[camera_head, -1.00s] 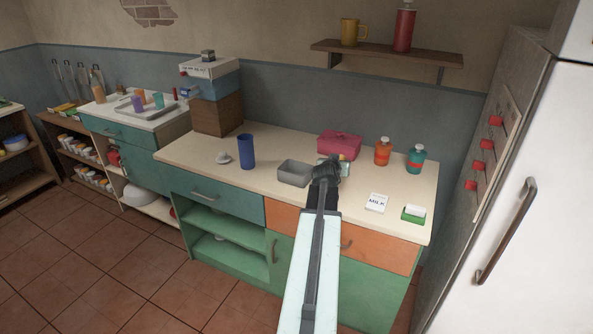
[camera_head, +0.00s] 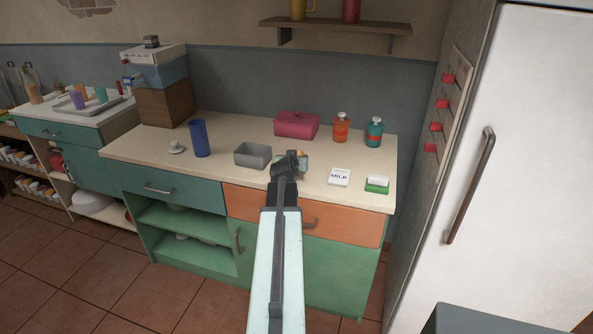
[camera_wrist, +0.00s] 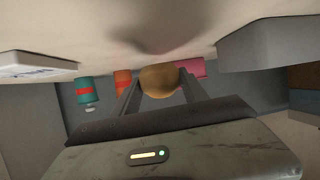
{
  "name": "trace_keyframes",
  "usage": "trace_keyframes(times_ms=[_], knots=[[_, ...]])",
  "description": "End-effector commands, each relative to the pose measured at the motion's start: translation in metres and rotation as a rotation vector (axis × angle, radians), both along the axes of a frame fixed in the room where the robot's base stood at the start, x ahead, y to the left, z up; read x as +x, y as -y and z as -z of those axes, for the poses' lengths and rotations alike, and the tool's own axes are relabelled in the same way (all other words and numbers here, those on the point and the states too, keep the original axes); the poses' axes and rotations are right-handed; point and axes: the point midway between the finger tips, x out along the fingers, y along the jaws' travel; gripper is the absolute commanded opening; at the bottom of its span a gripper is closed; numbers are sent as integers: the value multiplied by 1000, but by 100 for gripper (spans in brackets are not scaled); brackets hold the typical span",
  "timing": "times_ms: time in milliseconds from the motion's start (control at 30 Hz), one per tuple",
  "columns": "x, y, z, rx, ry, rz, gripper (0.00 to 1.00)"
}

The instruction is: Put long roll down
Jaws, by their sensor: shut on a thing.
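The long roll (camera_wrist: 160,80) is a rounded tan-brown piece between my two fingers in the wrist view, which sees the counter upside down. My gripper (camera_wrist: 160,88) is shut on it. In the head view my gripper (camera_head: 292,163) is over the front part of the pale counter (camera_head: 225,180), just right of the grey tin. My gripper and wrist mostly hide the roll there. A soft shadow lies on the counter close to the roll. I cannot tell whether the roll touches the counter.
A grey tin (camera_head: 253,155) stands left of my gripper, and a milk carton (camera_head: 339,177) lies to its right. A green sponge dish (camera_head: 377,186) is farther right. A pink box (camera_head: 296,125), orange bottle (camera_head: 341,130) and teal bottle (camera_head: 374,133) stand behind. A blue cup (camera_head: 200,139) is left.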

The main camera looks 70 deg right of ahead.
Motion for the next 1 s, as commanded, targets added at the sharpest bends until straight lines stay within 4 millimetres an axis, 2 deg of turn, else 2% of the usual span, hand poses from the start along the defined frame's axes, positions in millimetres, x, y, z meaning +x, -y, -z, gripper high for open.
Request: trace_keyframes(times_ms=[33, 133, 367, 533, 567, 633, 1000], knots=[[0, 0, 20, 0, 0, 0, 11], [0, 0, 34, 0, 0, 0, 11], [0, 0, 30, 0, 0, 0, 11], [0, 0, 35, 0, 0, 0, 11], [0, 0, 35, 0, 0, 0, 54], [0, 0, 34, 0, 0, 0, 73], [0, -3, 32, 0, 0, -1, 73]])
